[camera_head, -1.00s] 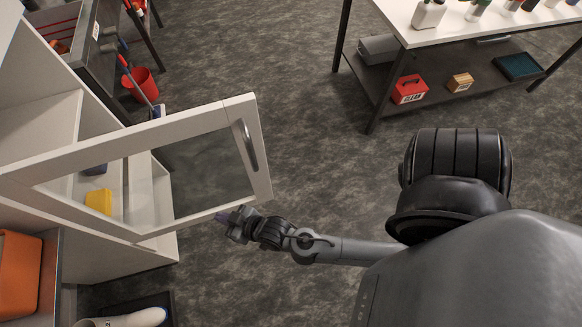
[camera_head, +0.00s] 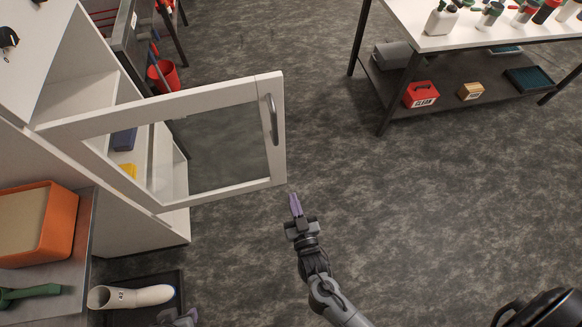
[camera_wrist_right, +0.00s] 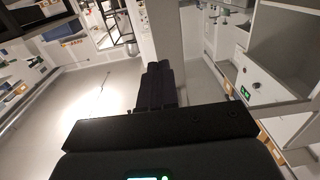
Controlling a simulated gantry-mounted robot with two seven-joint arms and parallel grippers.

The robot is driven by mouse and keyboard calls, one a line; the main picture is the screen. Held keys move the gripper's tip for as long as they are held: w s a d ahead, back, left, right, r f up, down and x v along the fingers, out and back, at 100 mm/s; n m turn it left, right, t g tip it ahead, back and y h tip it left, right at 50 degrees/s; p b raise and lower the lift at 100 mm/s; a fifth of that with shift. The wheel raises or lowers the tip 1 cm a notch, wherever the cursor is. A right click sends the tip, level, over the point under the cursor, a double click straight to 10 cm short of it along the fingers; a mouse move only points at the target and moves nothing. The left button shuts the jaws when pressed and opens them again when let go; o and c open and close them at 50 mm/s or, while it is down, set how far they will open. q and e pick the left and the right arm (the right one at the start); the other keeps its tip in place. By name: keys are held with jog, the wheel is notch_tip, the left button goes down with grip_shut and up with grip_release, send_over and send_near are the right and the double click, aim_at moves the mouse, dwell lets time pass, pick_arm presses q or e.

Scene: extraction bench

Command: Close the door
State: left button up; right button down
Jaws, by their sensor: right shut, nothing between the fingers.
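The white-framed glass door (camera_head: 278,160) stands open in the head view, swung out from the white cabinet (camera_head: 170,222) on the left. Its curved metal handle (camera_head: 272,119) is near the free edge. Through the glass and the opening I see a blue item (camera_head: 124,139) and a yellow item (camera_head: 128,171). My right gripper (camera_head: 295,205) is shut and empty, just below the door's free lower corner, with a small gap seeming to show. Its dark fingers (camera_wrist_right: 160,85) also show in the right wrist view.
A white table (camera_head: 425,42) with a lower shelf stands at upper right. The floor between door and table is clear.

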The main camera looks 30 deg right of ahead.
jog(key=b, duration=0.2)
send_near(281, 157)
jog(key=w, duration=0.2)
jog(key=w+d, duration=0.1)
jog(key=w, duration=0.2)
jog(key=shift+f, duration=0.15)
jog(key=shift+w+d, duration=0.15)
jog(key=shift+w, duration=0.75)
